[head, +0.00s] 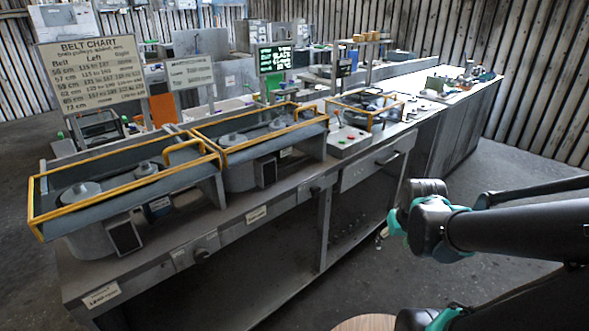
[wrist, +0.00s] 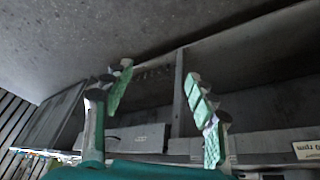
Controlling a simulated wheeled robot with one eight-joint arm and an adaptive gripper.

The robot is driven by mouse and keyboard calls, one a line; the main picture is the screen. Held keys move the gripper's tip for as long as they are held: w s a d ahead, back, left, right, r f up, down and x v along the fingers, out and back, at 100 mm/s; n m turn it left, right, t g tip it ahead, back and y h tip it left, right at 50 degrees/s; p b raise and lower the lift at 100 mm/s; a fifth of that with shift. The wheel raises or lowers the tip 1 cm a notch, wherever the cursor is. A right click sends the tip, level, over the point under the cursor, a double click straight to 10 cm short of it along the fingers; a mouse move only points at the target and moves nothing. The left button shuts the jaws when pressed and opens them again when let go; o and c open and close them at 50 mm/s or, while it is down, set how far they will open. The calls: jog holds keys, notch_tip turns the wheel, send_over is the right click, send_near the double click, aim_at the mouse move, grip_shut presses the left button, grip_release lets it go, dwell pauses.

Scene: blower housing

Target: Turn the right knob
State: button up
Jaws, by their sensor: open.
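Two small knobs sit on the front rail of the long grey bench (head: 262,228) in the head view. The right knob (head: 314,191) is below the second yellow-framed machine, and the left knob (head: 202,254) is nearer the bench's left end. Both are small, so their turn angle cannot be told. My gripper (head: 390,228) is in front of the bench, to the right of the right knob and apart from it. In the wrist view my gripper (wrist: 158,75) is open, with two green-padded fingers spread and nothing between them. I cannot make out a knob there.
A drawer with a handle (head: 392,157) is right of the right knob. A white label plate (wrist: 307,149) shows in the wrist view. The floor in front of the bench is clear.

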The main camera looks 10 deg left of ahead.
jog(key=w+a+r+n, duration=0.5)
jog(key=w+a+r, duration=0.4)
jog(key=w+a, duration=0.15)
jog(key=n+t+y, duration=0.1)
jog(key=n, duration=0.3)
send_near(317, 189)
jog(key=x, duration=1)
jog(key=shift+w+a+f, duration=0.1)
jog(key=shift+f, duration=0.15)
jog(key=c, duration=1.2)
jog(key=shift+o, duration=0.2)
jog(key=shift+y, duration=0.3)
